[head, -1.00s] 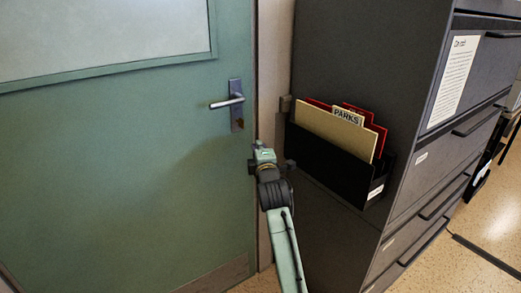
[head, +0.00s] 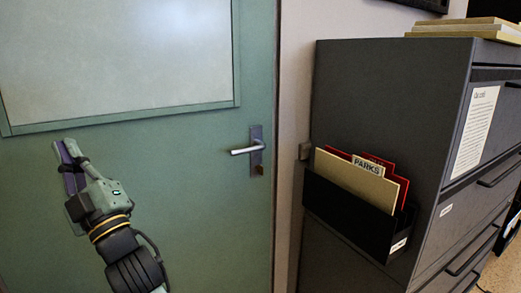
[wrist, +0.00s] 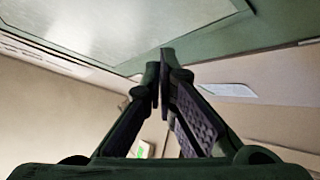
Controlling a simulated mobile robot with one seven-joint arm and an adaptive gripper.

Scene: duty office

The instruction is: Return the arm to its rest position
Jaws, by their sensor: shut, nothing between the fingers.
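My gripper (head: 66,154) is raised in front of the green door (head: 190,150), at the left of the head view, left of the door's lever handle (head: 246,150). Its fingers point up and to the left. In the wrist view the two fingers of my gripper (wrist: 160,75) come together at their tips, with nothing held between them. My arm shows below the gripper and runs out of the bottom of the head view.
A dark filing cabinet (head: 385,85) stands at the right. A black wall pocket (head: 350,217) on its side holds folders (head: 350,178), one marked PARKS. Yellowish folders or papers (head: 465,30) lie on top. The space before the door, between gripper and cabinet, looks clear.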

